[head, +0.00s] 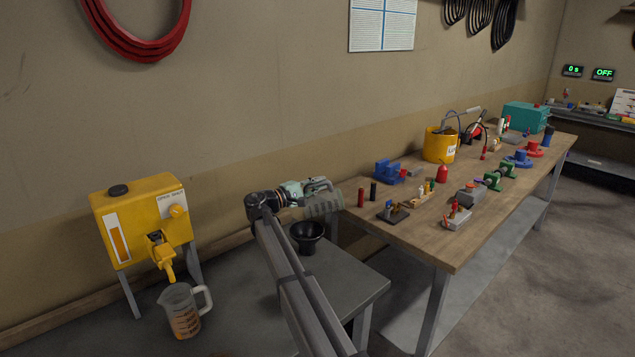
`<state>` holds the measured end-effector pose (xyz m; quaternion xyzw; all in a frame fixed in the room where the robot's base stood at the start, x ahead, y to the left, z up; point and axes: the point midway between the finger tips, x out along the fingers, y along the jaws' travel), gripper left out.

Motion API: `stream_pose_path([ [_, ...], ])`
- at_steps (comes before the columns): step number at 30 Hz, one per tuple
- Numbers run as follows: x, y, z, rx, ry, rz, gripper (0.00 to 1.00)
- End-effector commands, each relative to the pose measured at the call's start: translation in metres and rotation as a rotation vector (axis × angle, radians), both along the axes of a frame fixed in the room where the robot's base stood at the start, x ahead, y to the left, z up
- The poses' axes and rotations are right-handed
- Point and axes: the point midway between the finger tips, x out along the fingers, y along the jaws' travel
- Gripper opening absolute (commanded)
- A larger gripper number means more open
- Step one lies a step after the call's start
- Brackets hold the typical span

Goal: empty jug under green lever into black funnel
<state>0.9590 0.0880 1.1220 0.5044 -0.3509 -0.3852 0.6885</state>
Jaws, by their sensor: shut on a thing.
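My gripper (311,187) is shut on the handle of a grey-green jug (324,206), up and to the right of the funnel. The jug looks tilted; its contents cannot be made out. The black funnel (307,231) stands on the grey table, partly behind my arm. A second, clear jug (180,312) with a white handle and amber liquid stands at the lower left. No green lever is visible in this view.
The grey table (355,284) is bare to the right of the funnel. A wooden workbench (430,228) on the right carries a yellow bucket (440,145), a blue vise (388,172) and several small parts. A wall stands close behind the drum and my gripper.

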Motion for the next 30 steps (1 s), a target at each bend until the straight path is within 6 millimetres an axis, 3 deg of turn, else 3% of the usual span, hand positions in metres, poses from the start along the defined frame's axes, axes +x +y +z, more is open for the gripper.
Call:
stream_pose_path([
  [30, 0.006, -0.066, -0.028, 0.524, 0.046, 0.0, 0.0],
])
